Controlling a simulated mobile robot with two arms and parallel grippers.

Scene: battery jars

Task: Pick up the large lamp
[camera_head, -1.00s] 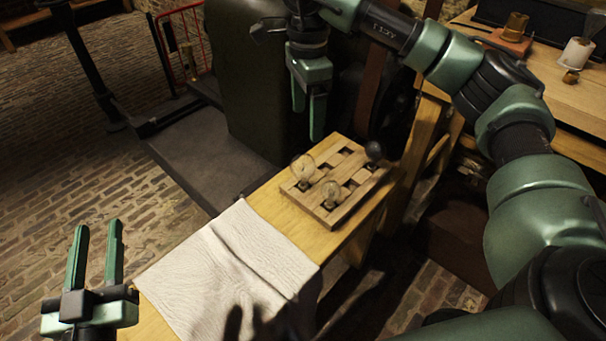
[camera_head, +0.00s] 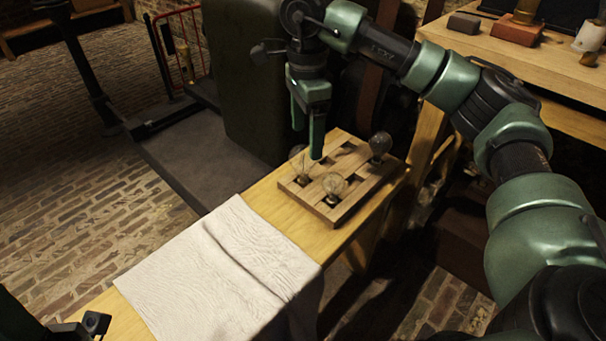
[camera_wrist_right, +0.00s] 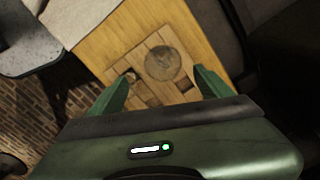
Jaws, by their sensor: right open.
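Three round glass lamps stand in a wooden rack with square holes (camera_head: 352,202). A clear lamp (camera_head: 299,163) is at the rack's left corner, another clear lamp (camera_head: 333,184) at the front, and a dark lamp (camera_head: 380,146) at the back right. The right wrist view shows one large round lamp (camera_wrist_right: 162,63) ahead between the fingers and a smaller lamp partly behind the left finger. I cannot match the large one surely between views. My right gripper (camera_head: 308,143) is open, pointing down above the rack's left side, holding nothing. My left gripper (camera_head: 75,328) shows only partly at the bottom left.
A white cloth (camera_head: 205,265) lies over the near part of the narrow wooden bench (camera_head: 262,199). A dark green rounded body (camera_head: 245,85) stands behind the bench. A workbench (camera_head: 480,55) with small blocks and a spool is at the upper right.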

